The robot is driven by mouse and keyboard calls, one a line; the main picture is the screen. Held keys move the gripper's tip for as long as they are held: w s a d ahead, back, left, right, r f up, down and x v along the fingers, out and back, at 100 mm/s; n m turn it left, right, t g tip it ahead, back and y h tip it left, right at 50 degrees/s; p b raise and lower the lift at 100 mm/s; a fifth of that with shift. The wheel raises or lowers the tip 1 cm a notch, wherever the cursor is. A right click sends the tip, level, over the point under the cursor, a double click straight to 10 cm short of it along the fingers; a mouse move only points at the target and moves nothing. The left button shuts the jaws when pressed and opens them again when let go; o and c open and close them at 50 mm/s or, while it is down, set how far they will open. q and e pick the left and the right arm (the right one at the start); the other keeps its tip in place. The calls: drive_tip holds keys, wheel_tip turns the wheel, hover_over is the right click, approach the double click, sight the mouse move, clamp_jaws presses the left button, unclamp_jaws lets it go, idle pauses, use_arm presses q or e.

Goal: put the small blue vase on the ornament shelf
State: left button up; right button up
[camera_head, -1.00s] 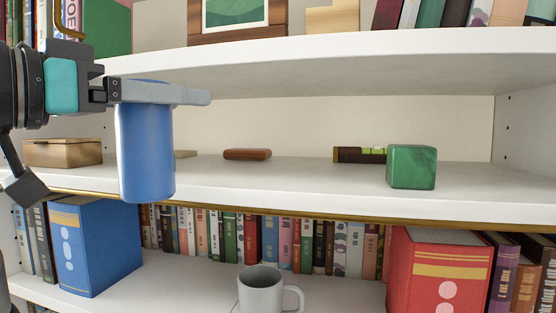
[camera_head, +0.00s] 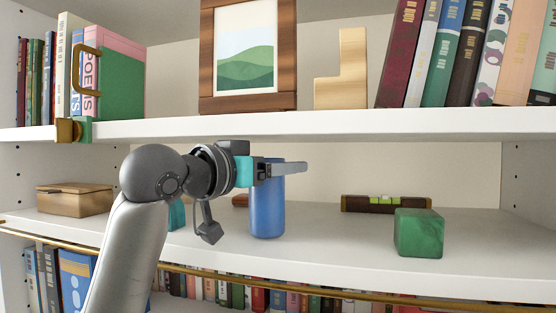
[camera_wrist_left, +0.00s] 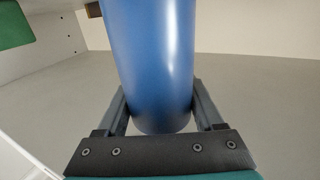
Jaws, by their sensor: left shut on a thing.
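The small blue vase (camera_head: 267,212) is upright in my left gripper (camera_head: 290,168), which is shut on it near its top. In the left wrist view the vase (camera_wrist_left: 150,60) stands between the two fingers. The vase is over the middle shelf (camera_head: 335,250), which carries several ornaments. Its base appears at or just above the shelf surface; I cannot tell whether it touches. My right gripper is not in view.
A green stone cube (camera_head: 419,233) and a spirit level (camera_head: 386,203) are to the right. A wooden box (camera_head: 75,199) is at the left. A brown object (camera_head: 240,201) is partly hidden behind my gripper. The upper shelf (camera_head: 330,125) overhangs, with a framed picture (camera_head: 247,50). Free shelf lies between vase and cube.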

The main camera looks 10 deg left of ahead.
use_arm(q)
drive_tip(key=shift+f, duration=0.3)
drive_tip(key=o, duration=1.5)
drive_tip(key=b+v, duration=0.3)
drive_tip(key=v, duration=0.9)
drive_tip(key=shift+s+r+b, duration=0.1)
drive_tip(key=shift+r+b, duration=0.1)
drive_tip(key=shift+b, duration=0.1)
